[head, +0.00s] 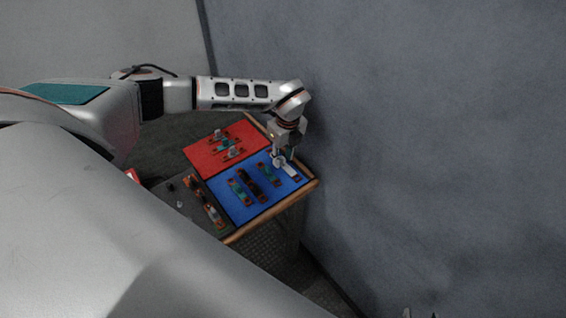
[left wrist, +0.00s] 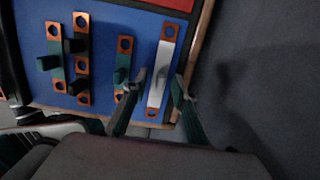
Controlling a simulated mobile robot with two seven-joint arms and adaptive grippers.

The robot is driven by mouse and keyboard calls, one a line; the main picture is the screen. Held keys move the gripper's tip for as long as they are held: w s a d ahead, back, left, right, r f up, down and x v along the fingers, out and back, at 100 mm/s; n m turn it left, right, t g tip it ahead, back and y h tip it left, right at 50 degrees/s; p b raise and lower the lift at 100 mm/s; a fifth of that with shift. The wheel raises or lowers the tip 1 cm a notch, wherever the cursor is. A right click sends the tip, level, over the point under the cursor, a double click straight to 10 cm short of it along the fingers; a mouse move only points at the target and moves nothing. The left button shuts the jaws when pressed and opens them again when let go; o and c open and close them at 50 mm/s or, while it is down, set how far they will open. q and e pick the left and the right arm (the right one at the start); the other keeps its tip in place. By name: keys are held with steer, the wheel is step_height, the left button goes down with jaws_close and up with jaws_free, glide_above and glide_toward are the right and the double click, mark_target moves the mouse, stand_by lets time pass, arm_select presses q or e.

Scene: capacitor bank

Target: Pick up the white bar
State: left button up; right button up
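The white bar (left wrist: 158,75) has copper ends with holes and lies on the blue panel at its edge, beside the wooden rim. In the head view the white bar (head: 290,172) is partly hidden by my gripper. My left gripper (left wrist: 161,88) is open, with one finger on each side of the white bar in the left wrist view. In the head view my left gripper (head: 281,162) is low over the blue panel (head: 257,206). I cannot tell whether the fingers touch the bar. My right gripper is not in view.
A green bar (left wrist: 124,68) lies close to the left of the white bar. A black bar (left wrist: 79,60) and another green bar (left wrist: 53,60) lie farther left. A red panel (head: 205,160) with parts adjoins the blue one. A grey wall (head: 420,120) stands close beyond the table's wooden edge.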

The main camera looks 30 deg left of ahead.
arm_select(q)
steer(key=shift+f, duration=0.35)
jaws_close()
